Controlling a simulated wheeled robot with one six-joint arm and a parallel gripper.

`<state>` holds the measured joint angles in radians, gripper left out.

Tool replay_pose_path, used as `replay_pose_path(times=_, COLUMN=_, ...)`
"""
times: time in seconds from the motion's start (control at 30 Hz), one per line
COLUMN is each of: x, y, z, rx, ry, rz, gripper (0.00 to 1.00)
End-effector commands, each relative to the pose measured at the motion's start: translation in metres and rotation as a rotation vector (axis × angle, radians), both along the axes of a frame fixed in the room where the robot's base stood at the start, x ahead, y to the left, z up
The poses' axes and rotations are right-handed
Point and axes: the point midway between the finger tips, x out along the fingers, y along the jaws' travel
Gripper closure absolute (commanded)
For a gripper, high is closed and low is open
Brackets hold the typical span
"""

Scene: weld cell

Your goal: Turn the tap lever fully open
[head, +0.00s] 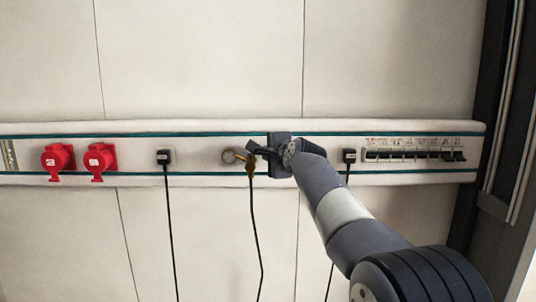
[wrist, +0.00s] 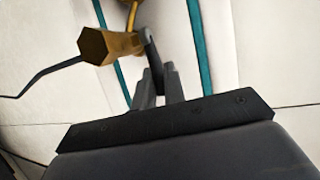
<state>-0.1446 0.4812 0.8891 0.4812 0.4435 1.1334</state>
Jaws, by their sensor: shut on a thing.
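The brass tap (head: 251,166) sits on the wall rail left of my gripper, with a dark hose hanging from it. In the wrist view the tap's hexagonal brass end (wrist: 93,46) shows at upper left. The tap lever (wrist: 150,48) is a dark grey bar beside the brass body. My gripper (wrist: 157,78) is shut on the lever's end, with the fingers close together around it. In the head view my gripper (head: 258,150) reaches the tap from the right, and my wrist hides part of the rail; the lever's exact angle is hard to tell there.
A round gauge (head: 230,155) is just left of the tap. Two red sockets (head: 100,159) and a black plug (head: 164,157) are farther left on the rail. Another plug (head: 349,156) and a row of breakers (head: 412,155) are to the right. Cables hang below.

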Motion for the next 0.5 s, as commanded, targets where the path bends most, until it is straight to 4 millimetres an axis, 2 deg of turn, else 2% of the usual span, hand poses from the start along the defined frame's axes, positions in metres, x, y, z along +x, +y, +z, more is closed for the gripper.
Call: replay_pose_path(times=0.5, x=-0.0089, y=0.0023, z=-0.0031, rx=-0.002, ry=0.0, rz=-0.176, gripper=1.0)
